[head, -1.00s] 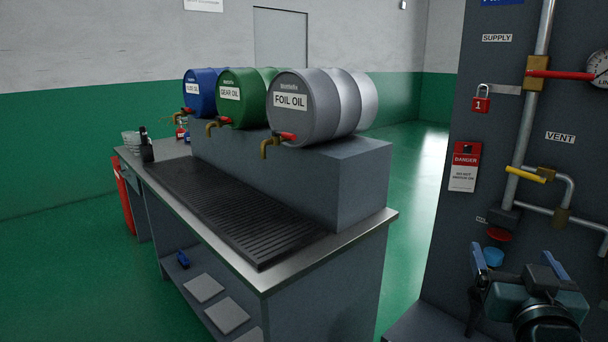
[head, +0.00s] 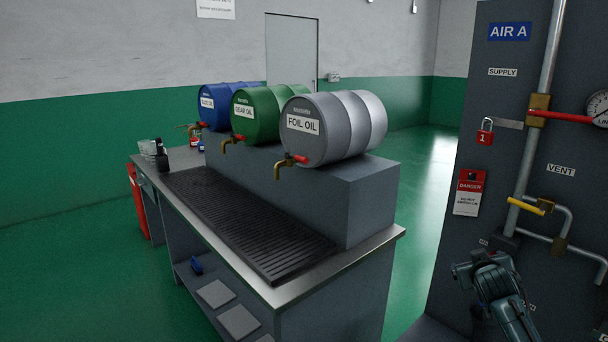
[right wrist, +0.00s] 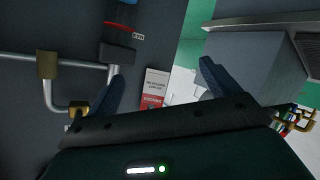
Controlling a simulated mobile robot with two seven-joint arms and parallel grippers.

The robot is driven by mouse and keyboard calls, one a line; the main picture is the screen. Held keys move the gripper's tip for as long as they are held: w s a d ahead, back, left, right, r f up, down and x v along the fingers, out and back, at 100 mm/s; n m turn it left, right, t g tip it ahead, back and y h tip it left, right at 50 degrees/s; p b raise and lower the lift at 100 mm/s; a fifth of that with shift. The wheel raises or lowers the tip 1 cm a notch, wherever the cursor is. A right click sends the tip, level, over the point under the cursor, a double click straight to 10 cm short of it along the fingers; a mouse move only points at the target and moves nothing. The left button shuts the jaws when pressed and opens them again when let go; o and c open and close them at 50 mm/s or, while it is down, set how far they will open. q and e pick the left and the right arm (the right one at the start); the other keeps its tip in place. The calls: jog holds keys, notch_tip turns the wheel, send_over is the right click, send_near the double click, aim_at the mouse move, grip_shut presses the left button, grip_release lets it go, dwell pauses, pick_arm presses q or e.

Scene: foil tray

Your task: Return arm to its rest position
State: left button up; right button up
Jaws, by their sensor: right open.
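My right arm shows at the lower right of the head view (head: 495,290), in front of the grey panel. Its fingertips cannot be made out there. In the right wrist view my right gripper (right wrist: 162,85) has its two dark blue fingers spread wide, with nothing between them. Beyond the fingers are the panel and a red and white danger tag (right wrist: 153,88), apart from them. My left arm and gripper are in neither view.
The grey panel carries a red padlock (head: 485,132), a yellow-handled valve (head: 527,206) and pipes close to my right arm. A bench with a black grate (head: 245,218) stands left, with blue, green and grey drums (head: 313,130). Green floor lies between bench and panel.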

jog(key=w+a+r+n+t+y, duration=0.2)
jog(key=w+a+r+t+y, duration=0.1)
jog(key=a+r+t, duration=0.15)
jog(key=s+a+f+n+g+y, duration=0.1)
jog(key=s+a+f+g+y, duration=0.1)
jog(key=s+a+f, duration=0.65)
jog(key=s+a+f+g+y, duration=0.2)
jog(key=s+a+f, duration=0.3)
jog(key=s+f, duration=0.65)
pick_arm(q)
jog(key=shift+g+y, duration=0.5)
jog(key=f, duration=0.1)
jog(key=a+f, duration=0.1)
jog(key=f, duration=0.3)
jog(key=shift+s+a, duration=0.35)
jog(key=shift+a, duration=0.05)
pick_arm(e)
jog(key=s+a+f+g+y, duration=0.1)
jog(key=s+a, duration=0.3)
jog(key=s, duration=0.6)
jog(key=s+a+f+g+y, duration=0.1)
jog(key=s+a+f, duration=0.3)
jog(key=s, duration=0.6)
jog(key=shift+a+m, duration=0.2)
jog(key=shift+m, duration=0.1)
